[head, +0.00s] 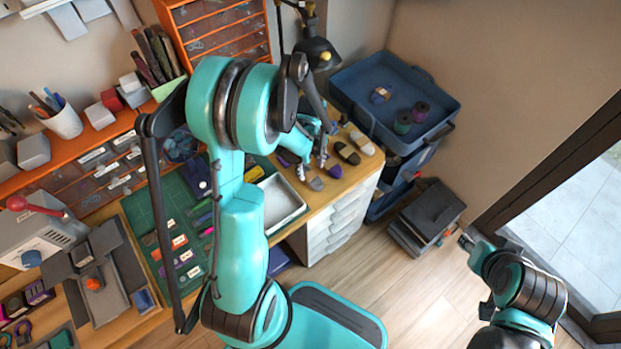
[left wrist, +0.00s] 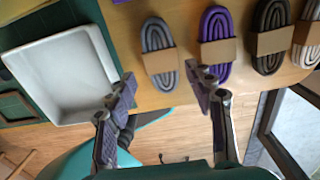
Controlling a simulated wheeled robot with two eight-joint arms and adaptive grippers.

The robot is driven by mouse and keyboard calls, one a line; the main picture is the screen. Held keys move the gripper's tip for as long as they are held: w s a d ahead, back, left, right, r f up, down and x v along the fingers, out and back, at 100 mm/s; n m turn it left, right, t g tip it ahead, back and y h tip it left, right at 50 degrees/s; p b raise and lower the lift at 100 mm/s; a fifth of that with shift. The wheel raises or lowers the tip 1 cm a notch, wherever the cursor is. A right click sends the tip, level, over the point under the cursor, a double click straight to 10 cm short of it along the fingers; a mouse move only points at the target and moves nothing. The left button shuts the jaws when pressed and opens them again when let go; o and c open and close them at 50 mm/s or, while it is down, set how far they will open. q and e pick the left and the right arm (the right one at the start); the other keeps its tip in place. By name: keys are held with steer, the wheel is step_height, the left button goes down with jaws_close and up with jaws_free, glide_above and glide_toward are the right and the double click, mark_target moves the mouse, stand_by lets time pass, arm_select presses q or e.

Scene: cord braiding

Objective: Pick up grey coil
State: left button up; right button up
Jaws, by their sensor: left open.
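The grey coil (left wrist: 158,36), an oval bundle with a tan paper band, lies on the wooden table in the left wrist view. It also shows in the head view (head: 314,184), close to the gripper's fingers. My left gripper (left wrist: 160,80) is open and empty. Its spread fingertips are on either side of the grey coil's near end in that view, apart from the coil. In the head view my left gripper (head: 313,164) is over the row of coils, partly hidden by my arm. My right gripper (head: 466,240) hangs over the floor at right, its jaws unclear.
A purple coil (left wrist: 216,24) lies close right of the grey one, then a dark brown coil (left wrist: 269,20) and a beige coil (left wrist: 307,33). A white tray (left wrist: 62,65) is at left. A blue trolley (head: 352,80) holds spools beyond the table.

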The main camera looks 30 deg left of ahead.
mark_target(310, 175)
arm_select(q)
steer(key=f+b, duration=0.1)
steer(key=f, duration=0.1)
steer(key=f+b, duration=0.1)
steer(key=f, duration=0.1)
steer(key=shift+w+a+f, duration=0.15)
steer(key=shift+w+f, duration=0.05)
steer(key=shift+f, duration=0.15)
steer(key=shift+r, duration=0.1)
steer(key=c, duration=1)
